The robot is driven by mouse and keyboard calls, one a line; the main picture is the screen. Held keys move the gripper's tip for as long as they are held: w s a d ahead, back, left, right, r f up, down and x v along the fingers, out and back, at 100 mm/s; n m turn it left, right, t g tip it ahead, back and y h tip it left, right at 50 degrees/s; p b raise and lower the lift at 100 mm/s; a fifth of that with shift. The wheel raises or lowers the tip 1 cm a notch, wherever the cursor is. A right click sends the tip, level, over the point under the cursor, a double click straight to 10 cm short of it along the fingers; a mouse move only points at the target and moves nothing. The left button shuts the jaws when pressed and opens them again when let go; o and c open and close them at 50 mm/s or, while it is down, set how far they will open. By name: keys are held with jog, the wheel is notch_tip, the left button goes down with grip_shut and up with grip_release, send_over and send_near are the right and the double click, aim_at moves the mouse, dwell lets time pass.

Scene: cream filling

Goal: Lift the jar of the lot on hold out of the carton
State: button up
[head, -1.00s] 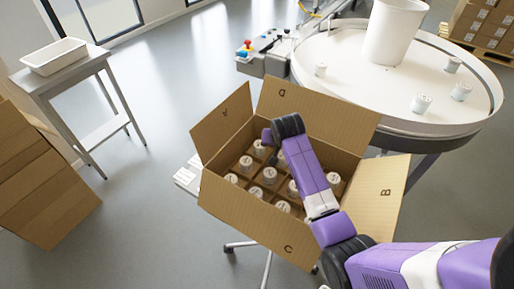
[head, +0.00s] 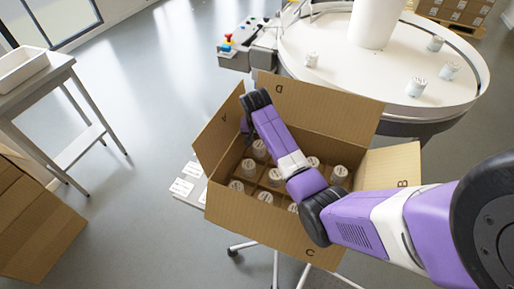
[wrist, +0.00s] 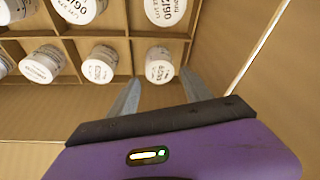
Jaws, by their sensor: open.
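The open carton (head: 250,225) has its flaps spread and holds several white-lidded jars in divider compartments. In the wrist view, jars with dark print on their lids stand in rows; one jar (wrist: 159,66) is in the end compartment, just beyond my fingertips. Its print is partly legible at best, so I cannot tell its lot. My gripper (wrist: 160,92) is open and empty, with one finger on each side of that jar's line. In the head view my arm reaches over the carton to its back left corner and hides some jars. The fingers are hidden there.
Carton flaps stand around the opening, including the back flap (head: 310,103) and right flap (head: 391,168). A round white table (head: 340,65) with several loose jars stands behind. White cards (head: 182,187) lie left of the carton. A side table (head: 35,90) holds a white tray (head: 20,68).

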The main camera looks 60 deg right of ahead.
aim_at(259, 144)
jog(key=shift+x, duration=2.8)
jog(key=c, duration=1.2)
jog(key=shift+r, duration=0.1)
